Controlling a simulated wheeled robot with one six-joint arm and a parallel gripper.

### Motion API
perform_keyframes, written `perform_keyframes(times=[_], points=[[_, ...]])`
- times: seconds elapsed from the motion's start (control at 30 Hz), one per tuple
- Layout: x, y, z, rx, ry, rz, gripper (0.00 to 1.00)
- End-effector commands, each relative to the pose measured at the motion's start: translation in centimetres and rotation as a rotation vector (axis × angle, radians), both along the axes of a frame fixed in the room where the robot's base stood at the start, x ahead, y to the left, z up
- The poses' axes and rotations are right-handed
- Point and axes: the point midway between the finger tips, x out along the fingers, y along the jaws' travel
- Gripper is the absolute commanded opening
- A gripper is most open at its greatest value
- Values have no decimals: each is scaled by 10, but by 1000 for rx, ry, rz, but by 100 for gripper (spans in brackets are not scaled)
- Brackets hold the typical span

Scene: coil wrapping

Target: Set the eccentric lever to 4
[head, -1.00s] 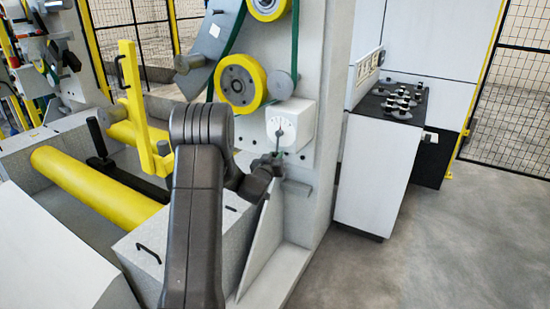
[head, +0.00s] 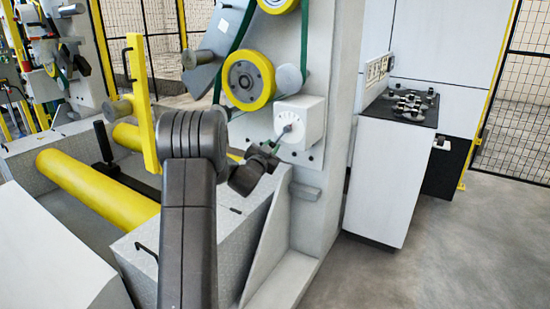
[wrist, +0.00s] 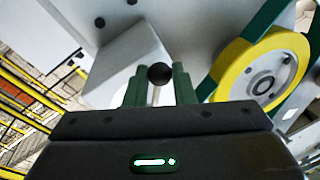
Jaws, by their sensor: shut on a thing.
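The eccentric lever sits on a white dial box (head: 310,112) on the machine's upright plate. Its rod (head: 281,136) slants down and left from the dial's centre in the head view. In the wrist view its black ball knob (wrist: 160,74) shows between the green fingers of my gripper (wrist: 159,85). The gripper is shut on the lever; it also shows small in the head view (head: 269,147). The dial's numbers are too small to read. The white box (wrist: 128,60) fills the space beyond the fingers in the wrist view.
A yellow roller (head: 249,80) with a green strap is just above and left of the dial. A metal bracket (head: 305,191) juts out below. Yellow rollers (head: 95,188) lie at left. A control cabinet (head: 385,170) stands at right, with open floor before it.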

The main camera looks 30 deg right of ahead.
Motion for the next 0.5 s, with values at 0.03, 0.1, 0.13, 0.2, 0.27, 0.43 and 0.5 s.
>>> perform_keyframes(times=[0.03,0.1,0.13,0.2,0.27,0.43,0.5], points=[[2,1,0,12,-29,0,0],[4,2,2,29,-60,1,0],[5,2,3,36,-73,0,0],[6,3,5,49,-97,0,0],[7,4,6,58,-115,0,0],[9,4,8,75,-145,0,0],[9,5,9,77,-151,0,0]])
